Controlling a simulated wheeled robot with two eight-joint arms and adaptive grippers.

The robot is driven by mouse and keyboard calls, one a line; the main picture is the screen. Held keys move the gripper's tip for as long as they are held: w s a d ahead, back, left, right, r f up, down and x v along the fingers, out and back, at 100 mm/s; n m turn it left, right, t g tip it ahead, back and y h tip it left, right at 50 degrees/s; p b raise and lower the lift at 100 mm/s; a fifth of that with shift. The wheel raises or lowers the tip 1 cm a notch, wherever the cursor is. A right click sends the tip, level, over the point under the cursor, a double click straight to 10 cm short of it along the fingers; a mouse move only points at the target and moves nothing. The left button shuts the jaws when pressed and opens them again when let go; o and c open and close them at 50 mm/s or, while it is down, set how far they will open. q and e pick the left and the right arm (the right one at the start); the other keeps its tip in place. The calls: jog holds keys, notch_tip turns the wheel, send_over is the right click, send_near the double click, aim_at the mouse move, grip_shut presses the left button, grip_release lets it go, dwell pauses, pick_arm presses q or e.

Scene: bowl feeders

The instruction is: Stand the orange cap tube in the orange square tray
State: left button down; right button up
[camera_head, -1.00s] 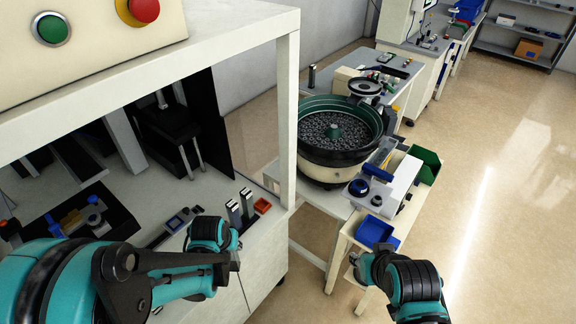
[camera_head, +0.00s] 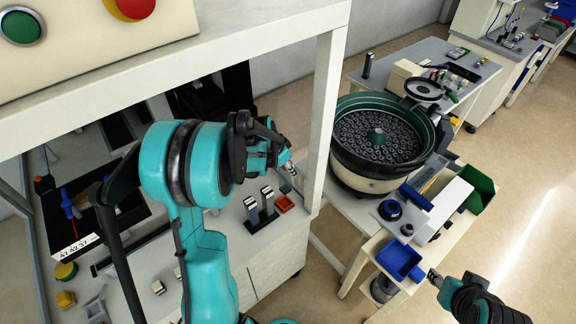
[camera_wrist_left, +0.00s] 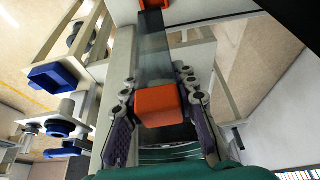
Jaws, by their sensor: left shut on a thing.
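My left gripper (camera_head: 284,158) is shut on the orange cap tube (camera_wrist_left: 158,105), whose orange cap shows between both fingers in the left wrist view. In the head view the tube is small and partly hidden by the gripper, above the bench. The orange square tray (camera_head: 284,203) lies on the bench, below and apart from the gripper. An orange piece of it also shows at the top edge of the left wrist view (camera_wrist_left: 152,4). My right gripper (camera_head: 434,279) is by the blue bin; its fingers are too small to read.
A black holder with two upright metallic pieces (camera_head: 259,205) stands just left of the tray. The white cabinet post (camera_head: 328,110) rises close to the right of my left gripper. A bowl feeder (camera_head: 378,140) and a blue bin (camera_head: 400,260) stand further right.

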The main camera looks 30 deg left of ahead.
pick_arm(q)
jog(key=shift+w+a+f+b, duration=0.1)
jog(key=shift+a+f+b, duration=0.05)
jog(key=shift+f+b, duration=1.35)
jog(key=shift+w+a+f+b, duration=0.15)
jog(key=shift+f+b, duration=0.95)
jog(key=shift+f, duration=0.8)
jog(key=shift+s, duration=0.1)
jog(key=shift+f+b, duration=0.35)
jog(key=shift+b, duration=0.2)
jog(key=shift+f+b, duration=1.05)
jog(key=shift+f, duration=0.1)
dwell(1.1)
jog(key=c, duration=1.1)
grip_release()
